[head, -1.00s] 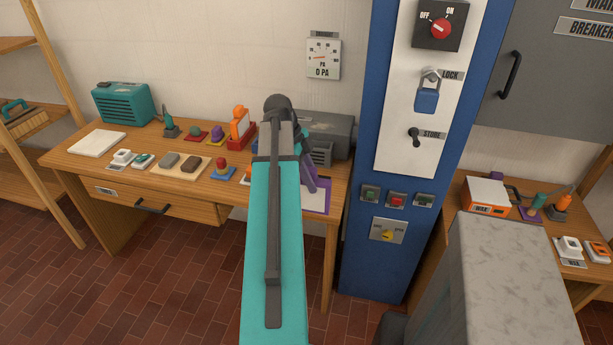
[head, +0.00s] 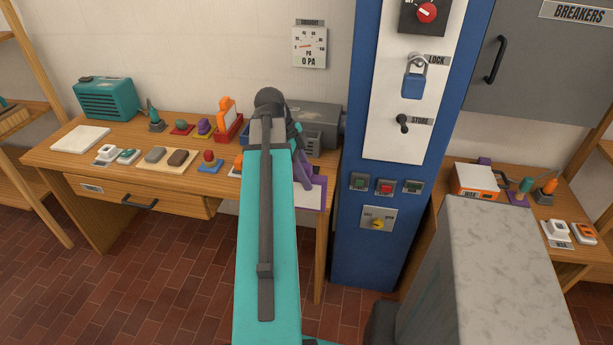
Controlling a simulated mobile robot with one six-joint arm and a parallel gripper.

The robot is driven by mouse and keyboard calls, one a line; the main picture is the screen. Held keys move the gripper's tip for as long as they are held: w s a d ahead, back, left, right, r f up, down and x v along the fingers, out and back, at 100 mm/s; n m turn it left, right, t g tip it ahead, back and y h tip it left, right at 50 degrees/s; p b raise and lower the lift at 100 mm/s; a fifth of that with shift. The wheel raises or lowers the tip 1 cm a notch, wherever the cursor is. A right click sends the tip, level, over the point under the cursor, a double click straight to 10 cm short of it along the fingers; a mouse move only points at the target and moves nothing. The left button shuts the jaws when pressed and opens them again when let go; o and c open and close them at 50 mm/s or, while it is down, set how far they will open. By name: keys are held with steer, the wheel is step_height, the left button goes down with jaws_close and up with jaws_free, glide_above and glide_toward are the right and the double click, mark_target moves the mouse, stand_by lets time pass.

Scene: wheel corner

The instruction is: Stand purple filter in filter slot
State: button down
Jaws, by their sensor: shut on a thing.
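The purple filter (head: 303,170) shows as a tilted purple piece just right of my arm, above the white pad with a purple border. My gripper (head: 297,147) is mostly hidden behind my teal arm and dark wrist; it is shut on the filter. An orange filter (head: 225,112) stands upright in a red holder (head: 231,133) left of my wrist. A blue part (head: 244,134) shows beside the red holder, mostly hidden by the arm. I cannot tell which holder is the filter slot.
The wooden bench (head: 60,160) also holds a teal box (head: 104,98), small blocks and a grey machine (head: 322,120) behind my wrist. A blue column (head: 350,235) with switches stands to the right. The purple-bordered pad (head: 313,194) lies at the bench's right end.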

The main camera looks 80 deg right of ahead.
steer(key=w+a+r+n+t+h, duration=0.15)
steer(key=w+a+n, duration=0.4)
steer(key=w, duration=0.65)
steer(key=w+a+n+t+h, duration=0.15)
steer(key=w+a+n, duration=0.45)
steer(key=w, duration=0.7)
steer(key=w+a+r+n+t+h, duration=0.15)
steer(key=w+a+n, duration=0.45)
steer(key=w, duration=0.6)
steer(key=w+a+r+n+t+y, duration=0.1)
steer(key=w+a+n, duration=0.5)
steer(key=a, duration=0.6)
steer(key=w+a+r+n+t+y, duration=0.2)
steer(key=w+a+n, duration=0.4)
steer(key=a, duration=0.7)
steer(key=w+a+r+n+t+y, duration=0.1)
steer(key=w+a+n, duration=0.5)
steer(key=a, duration=0.6)
steer(key=shift+w+a+r+t+y, duration=0.35)
steer(key=shift+w+r, duration=0.05)
steer(key=shift+w, duration=0.1)
